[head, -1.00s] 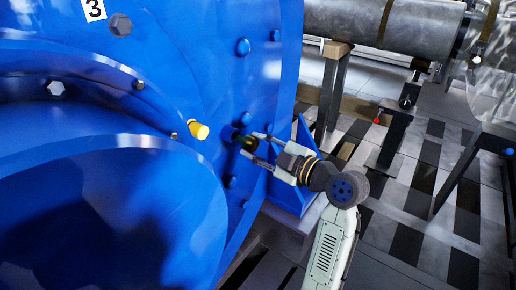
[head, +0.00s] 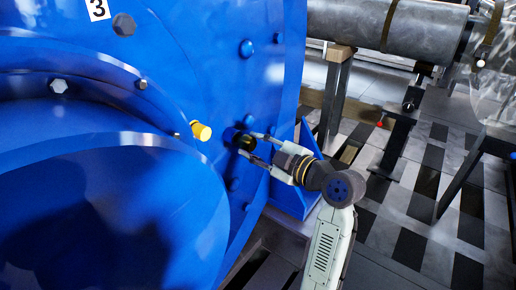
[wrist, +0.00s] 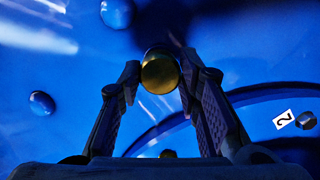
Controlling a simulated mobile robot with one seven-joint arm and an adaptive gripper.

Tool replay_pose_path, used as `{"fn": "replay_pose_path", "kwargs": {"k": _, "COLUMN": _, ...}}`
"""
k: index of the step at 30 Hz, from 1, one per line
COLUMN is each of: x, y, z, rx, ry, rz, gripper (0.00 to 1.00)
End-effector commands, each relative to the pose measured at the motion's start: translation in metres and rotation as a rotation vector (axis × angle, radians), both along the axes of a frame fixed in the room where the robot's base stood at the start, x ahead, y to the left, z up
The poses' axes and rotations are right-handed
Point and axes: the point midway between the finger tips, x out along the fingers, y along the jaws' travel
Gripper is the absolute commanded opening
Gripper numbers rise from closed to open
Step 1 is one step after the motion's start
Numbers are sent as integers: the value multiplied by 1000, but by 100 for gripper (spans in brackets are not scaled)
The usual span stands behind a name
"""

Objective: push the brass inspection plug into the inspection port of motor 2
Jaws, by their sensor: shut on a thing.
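My gripper (head: 254,146) is shut on the brass inspection plug (wrist: 160,73), which sits between the fingertips in the wrist view. In the head view the plug (head: 246,142) looks dark and is partly covered by the fingers. It is at a dark round opening (head: 231,135) in the blue motor face (head: 205,70). A dark rim (wrist: 157,49) shows just behind the plug in the wrist view. I cannot tell whether the plug's tip is inside the opening. A tag reading 2 (wrist: 284,119) shows on the blue surface at the right of the wrist view.
A yellow capped fitting (head: 201,131) sticks out left of the gripper. A tag reading 3 (head: 97,9) is at the upper left. Bolt heads (head: 246,48) stud the blue face. A grey pipe (head: 400,25) on supports stands behind, with tiled floor (head: 410,205) at right.

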Motion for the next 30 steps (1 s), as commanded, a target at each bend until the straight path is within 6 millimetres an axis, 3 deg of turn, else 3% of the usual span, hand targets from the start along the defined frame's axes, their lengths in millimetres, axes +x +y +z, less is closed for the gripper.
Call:
{"fn": "replay_pose_path", "kwargs": {"k": 24, "x": 12, "y": 17, "z": 0, "rx": -1, "ry": -1, "rz": 2, "gripper": 0}}
{"fn": "replay_pose_path", "kwargs": {"k": 25, "x": 12, "y": 17, "z": 0, "rx": 0, "ry": -1, "rz": 1, "gripper": 32}}
{"fn": "replay_pose_path", "kwargs": {"k": 30, "x": 12, "y": 17, "z": 0, "rx": -1, "ry": -1, "rz": 0, "gripper": 44}}
